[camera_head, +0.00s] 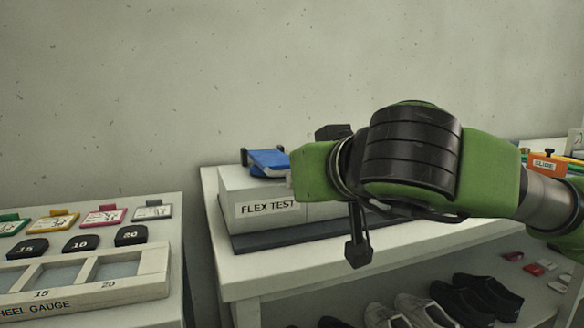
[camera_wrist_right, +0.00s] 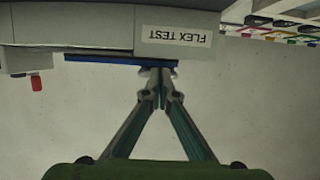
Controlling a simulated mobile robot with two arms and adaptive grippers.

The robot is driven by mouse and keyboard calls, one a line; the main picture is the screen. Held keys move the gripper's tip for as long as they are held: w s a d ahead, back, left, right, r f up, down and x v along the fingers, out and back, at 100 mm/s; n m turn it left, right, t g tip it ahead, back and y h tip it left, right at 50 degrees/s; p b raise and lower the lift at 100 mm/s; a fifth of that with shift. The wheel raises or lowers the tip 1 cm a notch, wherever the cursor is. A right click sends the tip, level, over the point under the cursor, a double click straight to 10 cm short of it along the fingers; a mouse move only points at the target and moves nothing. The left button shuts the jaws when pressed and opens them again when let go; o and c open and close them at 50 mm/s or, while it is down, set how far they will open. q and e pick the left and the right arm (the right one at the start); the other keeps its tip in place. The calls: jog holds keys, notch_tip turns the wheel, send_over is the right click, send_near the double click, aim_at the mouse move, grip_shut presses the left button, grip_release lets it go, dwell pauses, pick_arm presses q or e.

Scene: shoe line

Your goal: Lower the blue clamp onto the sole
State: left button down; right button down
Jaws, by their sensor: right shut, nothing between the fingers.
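The blue clamp (camera_head: 268,162) lies at the top of the pale FLEX TEST block (camera_head: 235,191), partly hidden by my right arm. In the right wrist view, which is upside down, the clamp shows as a thin blue strip (camera_wrist_right: 105,59) along the block's edge. My right gripper (camera_wrist_right: 161,72) is shut and empty, its fingertips at the strip's labelled end; I cannot tell whether they touch it. In the head view my arm hides most of this gripper. I cannot make out the sole. My left gripper is not in view.
A dark base plate (camera_head: 270,238) lies under the block on a white bench. Several shoes (camera_head: 410,312) stand on the shelf below. At left is a wheel gauge tray (camera_head: 153,285) with black blocks and coloured tags. An orange SLIDE part (camera_head: 543,163) is at right.

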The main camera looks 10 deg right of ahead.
jog(key=r+v, duration=0.1)
jog(key=v, duration=0.8)
jog(key=shift+w+r+t, duration=0.25)
jog(key=shift+r+t, duration=0.15)
jog(key=shift+r, duration=0.05)
